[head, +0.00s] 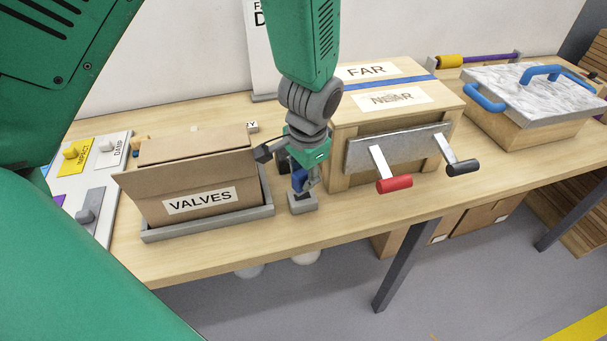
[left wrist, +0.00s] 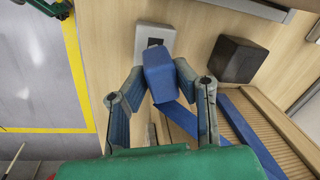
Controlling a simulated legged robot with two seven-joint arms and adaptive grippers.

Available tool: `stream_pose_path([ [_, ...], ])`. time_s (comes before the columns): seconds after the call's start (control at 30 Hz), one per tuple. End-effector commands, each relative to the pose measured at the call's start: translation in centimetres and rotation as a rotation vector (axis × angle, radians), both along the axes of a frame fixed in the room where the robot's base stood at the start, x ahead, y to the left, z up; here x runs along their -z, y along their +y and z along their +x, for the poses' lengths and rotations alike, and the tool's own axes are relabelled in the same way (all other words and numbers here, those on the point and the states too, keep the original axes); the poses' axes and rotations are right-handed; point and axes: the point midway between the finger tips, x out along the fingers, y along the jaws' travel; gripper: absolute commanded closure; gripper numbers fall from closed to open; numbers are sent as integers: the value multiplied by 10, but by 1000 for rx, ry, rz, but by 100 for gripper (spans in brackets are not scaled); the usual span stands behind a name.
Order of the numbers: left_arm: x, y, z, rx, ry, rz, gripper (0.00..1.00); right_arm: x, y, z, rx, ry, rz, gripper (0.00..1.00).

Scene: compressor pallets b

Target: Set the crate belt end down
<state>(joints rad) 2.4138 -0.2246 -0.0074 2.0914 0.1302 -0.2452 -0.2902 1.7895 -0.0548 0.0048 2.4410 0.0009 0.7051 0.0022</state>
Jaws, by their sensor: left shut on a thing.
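My left gripper (head: 303,184) points down between the valves box and the wooden crate (head: 345,115). In the left wrist view its two fingers (left wrist: 160,92) are shut on the blue belt end (left wrist: 160,76), a thick blue block. A blue strap (left wrist: 250,135) runs from near it toward the lower right. Another stretch of blue belt (head: 400,82) crosses the crate's top between the FAR and NEAR labels. A small grey block (head: 303,206) with a dark square opening stands under the gripper; it shows just beyond the belt end in the left wrist view (left wrist: 143,40). Whether they touch is unclear. My right gripper is out of view.
A cardboard VALVES box (head: 195,190) sits in a grey tray (head: 210,229) to the left. A metal plate with red (head: 394,184) and black (head: 463,167) handles fronts the crate. A marble-topped box (head: 530,90) stands right. A dark block (left wrist: 235,60) lies near the grey block.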

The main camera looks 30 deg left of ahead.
Motion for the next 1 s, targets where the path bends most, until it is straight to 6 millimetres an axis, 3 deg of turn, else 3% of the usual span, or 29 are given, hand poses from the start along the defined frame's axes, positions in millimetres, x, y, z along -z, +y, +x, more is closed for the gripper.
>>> stream_pose_path([
  [0.63, 13, 0, 0, -2, -2, -1, 100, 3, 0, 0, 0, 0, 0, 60],
  [0.67, 12, 0, 0, -2, -2, -1, 71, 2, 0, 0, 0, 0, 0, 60],
  [0.7, 12, 0, 0, -2, -2, -1, 57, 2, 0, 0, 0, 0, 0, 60],
  [1.0, 12, 0, 0, -1, -2, -1, 57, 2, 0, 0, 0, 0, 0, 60],
])
